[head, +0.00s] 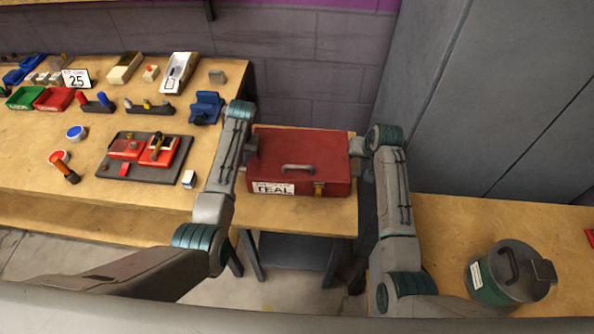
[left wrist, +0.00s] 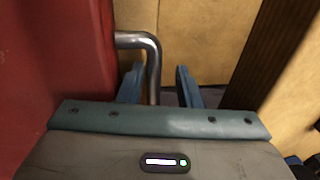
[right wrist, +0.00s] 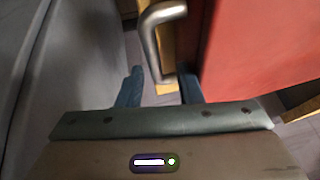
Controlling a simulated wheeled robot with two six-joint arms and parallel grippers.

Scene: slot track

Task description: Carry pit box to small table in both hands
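The red pit box (head: 300,160), with a top handle and a "TEAL" label, sits level on the small wooden table (head: 315,217) between the two benches. My left gripper (head: 250,148) is at the box's left side. In the left wrist view its fingers (left wrist: 157,85) stand open on either side of a metal side handle (left wrist: 152,65), with a gap to the right finger. My right gripper (head: 358,147) is at the right side. In the right wrist view its fingers (right wrist: 160,88) stand apart around the other side handle (right wrist: 150,40). The box hides the table's back part.
The left bench (head: 130,210) holds bins, tools and a dark mat (head: 165,172) with red parts. The right bench (head: 440,235) holds a green lidded canister (head: 490,285). A grey wall stands behind, and grey panels stand at the right.

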